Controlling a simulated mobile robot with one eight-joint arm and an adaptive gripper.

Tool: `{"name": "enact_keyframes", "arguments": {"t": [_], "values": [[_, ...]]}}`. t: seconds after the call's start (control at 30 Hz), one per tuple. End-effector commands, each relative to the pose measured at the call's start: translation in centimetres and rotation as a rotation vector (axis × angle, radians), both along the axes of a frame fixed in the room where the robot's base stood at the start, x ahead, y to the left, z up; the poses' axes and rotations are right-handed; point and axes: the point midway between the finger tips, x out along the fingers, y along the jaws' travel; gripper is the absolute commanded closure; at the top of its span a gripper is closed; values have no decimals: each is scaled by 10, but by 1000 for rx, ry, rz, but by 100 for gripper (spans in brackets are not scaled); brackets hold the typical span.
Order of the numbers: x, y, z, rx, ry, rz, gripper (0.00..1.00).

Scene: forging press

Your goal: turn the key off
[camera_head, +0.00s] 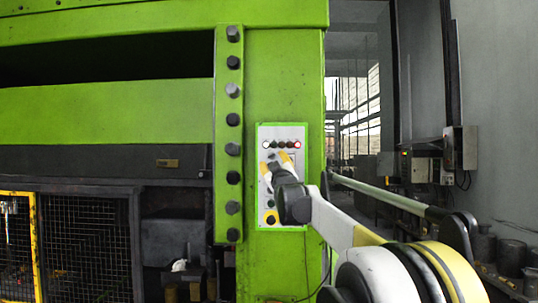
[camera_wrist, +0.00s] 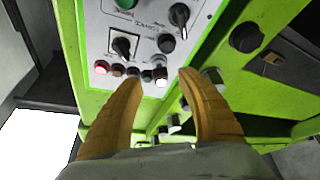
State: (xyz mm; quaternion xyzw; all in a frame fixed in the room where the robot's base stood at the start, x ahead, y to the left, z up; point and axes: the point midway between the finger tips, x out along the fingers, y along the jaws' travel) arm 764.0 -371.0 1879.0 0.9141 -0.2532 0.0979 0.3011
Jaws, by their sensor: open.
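A pale control panel (camera_head: 285,130) is set in the green press column, and it also shows tilted in the wrist view (camera_wrist: 96,30). In the wrist view it carries a black rotary switch with a white mark (camera_wrist: 122,47), a second dark selector (camera_wrist: 178,18) and a round dark knob (camera_wrist: 165,43). I cannot tell for sure which of these is the key. My gripper (camera_wrist: 160,77) has two yellow fingers, spread apart and empty, pointing at the panel. In the head view my gripper (camera_head: 275,160) covers the upper middle of the panel, hiding several controls.
A row of lamps, including a lit red lamp (camera_wrist: 101,67) and a green one (camera_wrist: 147,75), lies near the fingertips. Dark bolts (camera_head: 233,120) stick out of the green strip left of the panel. A mesh guard (camera_head: 85,240) stands at lower left.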

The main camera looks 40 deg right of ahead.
Motion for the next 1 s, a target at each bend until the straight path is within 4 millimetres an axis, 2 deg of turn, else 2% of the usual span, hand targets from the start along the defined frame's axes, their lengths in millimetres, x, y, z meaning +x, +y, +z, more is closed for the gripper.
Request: {"name": "enact_keyframes", "arguments": {"t": [0.1,0.23,0.6,0.77,1.0], "values": [[17,-8,8,0,0,0,55],[28,-13,12,1,0,1,55],[33,-15,13,1,1,1,55],[33,-15,13,1,1,1,100],[33,-15,13,-4,5,0,100]]}}
